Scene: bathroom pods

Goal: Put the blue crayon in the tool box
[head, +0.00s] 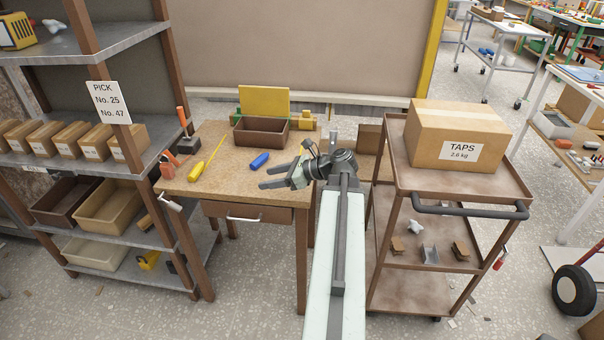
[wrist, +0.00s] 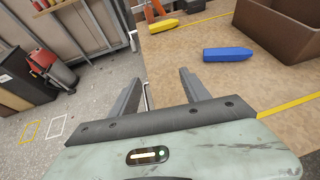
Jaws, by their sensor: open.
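The blue crayon (head: 260,160) lies on the wooden workbench (head: 225,180), in front of a brown open box (head: 262,138). In the wrist view the blue crayon (wrist: 227,55) lies beyond and right of my fingers. The brown box is probably the tool box; it also shows at the upper right of the wrist view (wrist: 275,35). My gripper (head: 266,178) is open and empty above the front part of the bench, nearer than the crayon and apart from it. Its two fingers show in the wrist view (wrist: 162,85). The inside of the box is mostly dark.
A yellow crayon-like piece (head: 195,171) and a thin yellow strip (head: 212,150) lie left of the blue crayon. Orange-handled tools (head: 168,162) are at the bench's left edge. A trolley with a carton (head: 455,135) stands right; a shelf (head: 90,170) stands left.

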